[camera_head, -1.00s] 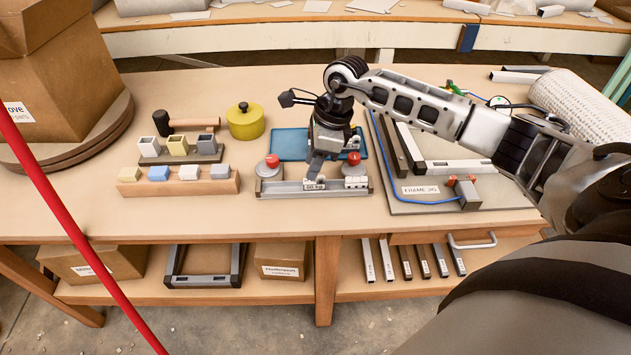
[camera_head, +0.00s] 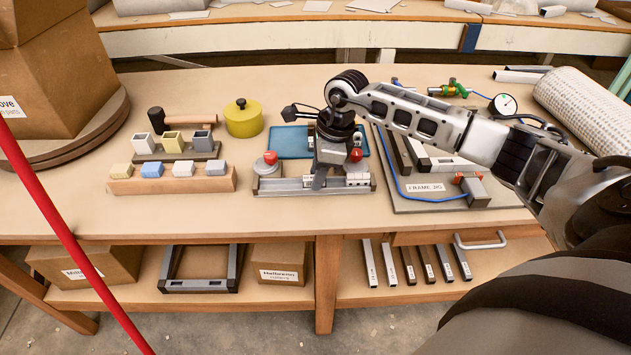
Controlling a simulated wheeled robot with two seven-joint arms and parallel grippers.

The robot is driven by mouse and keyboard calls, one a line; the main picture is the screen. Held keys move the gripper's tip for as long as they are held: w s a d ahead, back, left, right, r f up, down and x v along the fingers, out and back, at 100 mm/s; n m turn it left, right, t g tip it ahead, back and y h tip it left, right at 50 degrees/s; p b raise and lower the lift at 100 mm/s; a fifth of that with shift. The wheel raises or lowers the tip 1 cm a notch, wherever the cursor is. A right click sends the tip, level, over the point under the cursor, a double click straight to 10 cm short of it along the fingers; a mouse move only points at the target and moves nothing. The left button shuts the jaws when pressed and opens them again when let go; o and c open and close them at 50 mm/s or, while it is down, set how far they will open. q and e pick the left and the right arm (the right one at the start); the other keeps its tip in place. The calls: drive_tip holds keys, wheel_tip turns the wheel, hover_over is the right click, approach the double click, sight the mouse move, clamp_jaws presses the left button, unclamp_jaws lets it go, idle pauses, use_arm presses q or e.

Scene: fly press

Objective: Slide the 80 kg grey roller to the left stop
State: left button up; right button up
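A grey metal rail (camera_head: 281,185) lies along the front of the bench, with a red-knobbed post (camera_head: 270,158) at its left end. A small light piece (camera_head: 308,182) with dark marks shows on the rail, just left of my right gripper's finger; its marks are too small to read. Light pieces (camera_head: 357,180) sit at the rail's right end. My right gripper (camera_head: 319,181) points down at the middle of the rail, close beside the small piece. Whether it touches is unclear. The gripper body hides part of the rail and the finger gap. My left gripper is out of view.
A blue tray (camera_head: 288,143) lies behind the rail. A second red knob (camera_head: 355,155) stands behind its right part. A wooden block holder (camera_head: 150,185) is to the left, and the frame jig board (camera_head: 405,206) to the right. The bench front edge is clear.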

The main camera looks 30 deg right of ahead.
drive_tip(key=c, duration=0.4)
drive_tip(key=shift+c, duration=0.4)
drive_tip(key=shift+a, duration=0.15)
drive_tip(key=shift+w+a, duration=0.6)
drive_tip(key=shift+a, duration=0.3)
drive_tip(key=shift+w+a+b, duration=0.1)
drive_tip(key=shift+b, duration=0.2)
drive_tip(key=shift+w+a, duration=0.55)
drive_tip(key=shift+a, duration=0.35)
drive_tip(key=shift+a+b, duration=0.1)
drive_tip(key=shift+b, duration=0.2)
drive_tip(key=shift+w+a+b, duration=0.3)
drive_tip(key=shift+w+a, duration=0.3)
drive_tip(key=shift+a, duration=0.35)
